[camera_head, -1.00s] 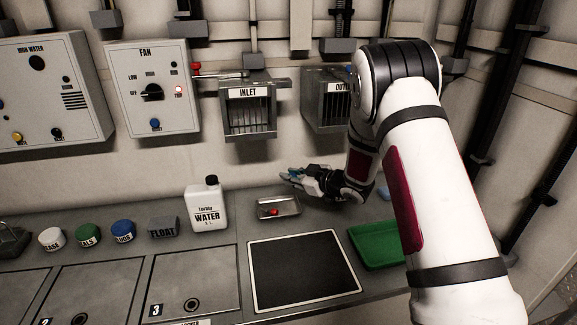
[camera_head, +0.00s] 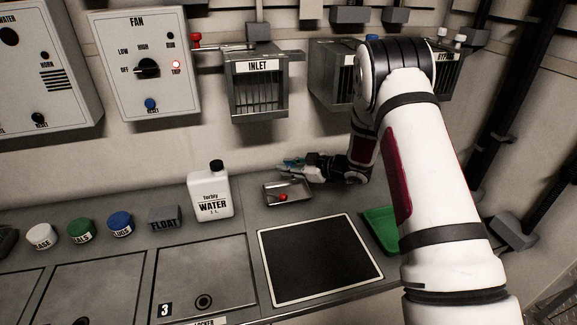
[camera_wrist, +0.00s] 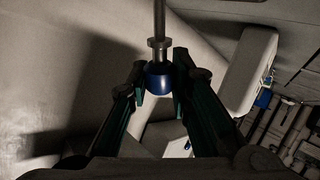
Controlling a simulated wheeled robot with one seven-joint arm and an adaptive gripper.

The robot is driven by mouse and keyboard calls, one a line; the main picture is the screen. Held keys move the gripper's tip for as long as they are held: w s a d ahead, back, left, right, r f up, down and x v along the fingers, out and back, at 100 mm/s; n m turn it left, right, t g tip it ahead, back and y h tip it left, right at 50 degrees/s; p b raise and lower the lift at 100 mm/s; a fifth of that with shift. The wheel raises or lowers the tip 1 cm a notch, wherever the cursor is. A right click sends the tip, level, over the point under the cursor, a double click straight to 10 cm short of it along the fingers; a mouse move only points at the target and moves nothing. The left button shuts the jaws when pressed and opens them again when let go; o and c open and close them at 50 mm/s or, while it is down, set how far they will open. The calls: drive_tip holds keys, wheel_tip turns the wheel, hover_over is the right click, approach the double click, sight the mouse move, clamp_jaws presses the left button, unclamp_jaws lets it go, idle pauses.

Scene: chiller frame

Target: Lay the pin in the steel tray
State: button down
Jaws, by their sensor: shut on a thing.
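My gripper (camera_wrist: 160,84) is shut on a pin with a blue knob (camera_wrist: 158,82) and a steel shank (camera_wrist: 159,22). The wrist view shows the knob between the fingertips and the shank running away past them. In the head view, my gripper (camera_head: 294,166) is at the back edge of the steel tray (camera_head: 305,190), seemingly above it; the exact height is unclear. The held pin is hard to make out there. The tray is small and shallow and stands on the counter. A small red-ended thing (camera_head: 282,197) lies in it.
A white water bottle (camera_head: 211,195) stands left of the tray. A dark mat (camera_head: 320,260) lies in front, and a green tray (camera_head: 381,228) is at the right, partly behind my arm. The inlet box (camera_head: 258,88) hangs on the wall above.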

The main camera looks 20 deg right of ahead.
drive_tip(key=shift+f+b, duration=1.7)
drive_tip(key=shift+f, duration=1.45)
drive_tip(key=c, duration=1.4)
unclamp_jaws()
drive_tip(key=shift+o, duration=0.2)
drive_tip(key=v, duration=1.2)
